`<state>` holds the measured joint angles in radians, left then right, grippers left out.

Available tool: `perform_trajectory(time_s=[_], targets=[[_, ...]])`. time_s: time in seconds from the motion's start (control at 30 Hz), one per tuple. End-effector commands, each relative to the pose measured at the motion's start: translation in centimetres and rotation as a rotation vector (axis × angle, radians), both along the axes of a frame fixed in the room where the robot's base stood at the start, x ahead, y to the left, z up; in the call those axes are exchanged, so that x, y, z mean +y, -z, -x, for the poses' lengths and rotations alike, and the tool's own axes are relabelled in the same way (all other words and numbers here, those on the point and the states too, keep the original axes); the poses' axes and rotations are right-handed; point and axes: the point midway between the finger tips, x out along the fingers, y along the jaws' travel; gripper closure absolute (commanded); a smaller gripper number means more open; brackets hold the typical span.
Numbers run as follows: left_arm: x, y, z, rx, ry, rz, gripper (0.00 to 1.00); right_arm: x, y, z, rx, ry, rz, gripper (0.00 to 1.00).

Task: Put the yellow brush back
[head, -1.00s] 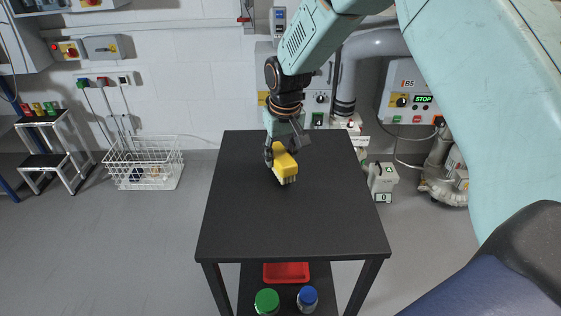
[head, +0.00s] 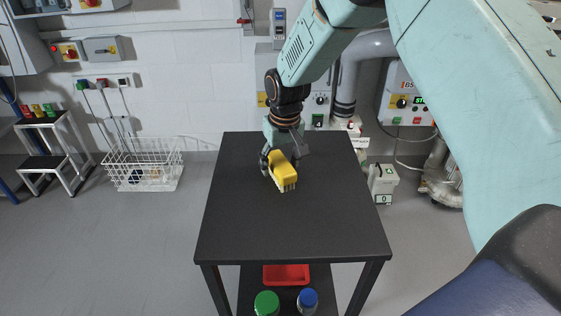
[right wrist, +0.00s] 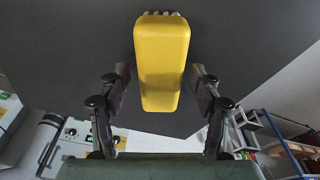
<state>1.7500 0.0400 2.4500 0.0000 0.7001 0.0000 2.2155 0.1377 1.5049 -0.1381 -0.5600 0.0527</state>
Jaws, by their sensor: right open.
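The yellow brush (head: 283,168) is at the upper middle of the black table top (head: 290,225), its pale bristles towards the near side. It appears to rest on the top, though the contact is hard to see. My right gripper (head: 280,155) is low over the table with its fingers around the brush. In the right wrist view the yellow brush (right wrist: 162,62) lies between the spread fingers of my right gripper (right wrist: 161,78), with a gap on both sides. My left gripper is not in view.
A white wire basket (head: 143,163) with small items stands on the floor at left, beside a step stand (head: 48,150). Under the table top are a red tray (head: 286,274), a green-lidded jar (head: 266,303) and a blue-lidded jar (head: 308,299). The near table top is clear.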

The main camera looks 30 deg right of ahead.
Motion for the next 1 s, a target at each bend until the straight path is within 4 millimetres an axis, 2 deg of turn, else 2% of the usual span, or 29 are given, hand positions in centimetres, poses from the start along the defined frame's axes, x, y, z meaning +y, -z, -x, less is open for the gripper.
perform_trajectory(time_s=[0.17,0.6,0.8,1.0], targets=[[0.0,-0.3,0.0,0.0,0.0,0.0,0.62,0.0,-1.4,0.1,-0.003,0.0,0.0,0.36],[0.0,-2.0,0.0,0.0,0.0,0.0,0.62,0.1,-9.8,1.3,-0.003,0.0,0.0,0.36],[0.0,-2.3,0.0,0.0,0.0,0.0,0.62,0.1,-11.7,1.7,0.0,0.0,0.0,0.36],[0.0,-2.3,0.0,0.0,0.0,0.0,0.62,0.1,-12.1,1.8,0.0,0.0,0.0,0.36]])
